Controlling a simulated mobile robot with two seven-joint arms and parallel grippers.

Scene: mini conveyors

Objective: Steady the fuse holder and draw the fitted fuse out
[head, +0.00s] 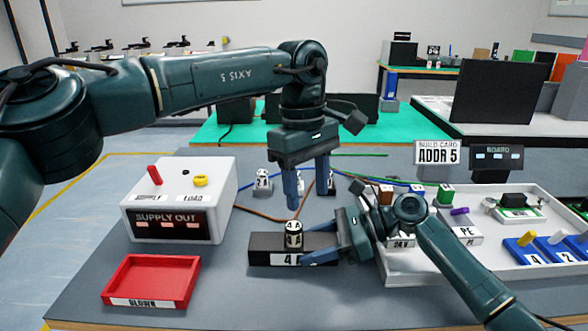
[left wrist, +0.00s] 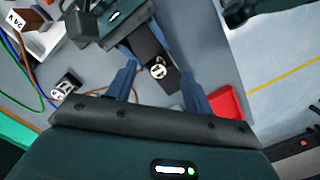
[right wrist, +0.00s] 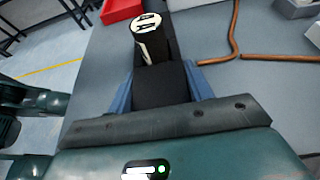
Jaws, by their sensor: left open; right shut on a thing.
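The black fuse holder (head: 265,249) sits on the grey table with a label on its front. The fitted fuse (head: 293,234), black and white with a marked top, stands upright in it. The fuse also shows in the left wrist view (left wrist: 158,71) and the right wrist view (right wrist: 148,40). My right gripper (head: 322,248) is shut on the right end of the holder, with a finger on each side in the right wrist view (right wrist: 160,85). My left gripper (head: 306,192) is open and empty, pointing down just above the fuse, its fingers apart from it.
A red tray (head: 150,281) lies at the front left, with a white supply box (head: 180,200) behind it. Several similar fuses, one of them here (head: 263,180), stand behind my left gripper among wires. A white tray (head: 480,262) with parts fills the right side.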

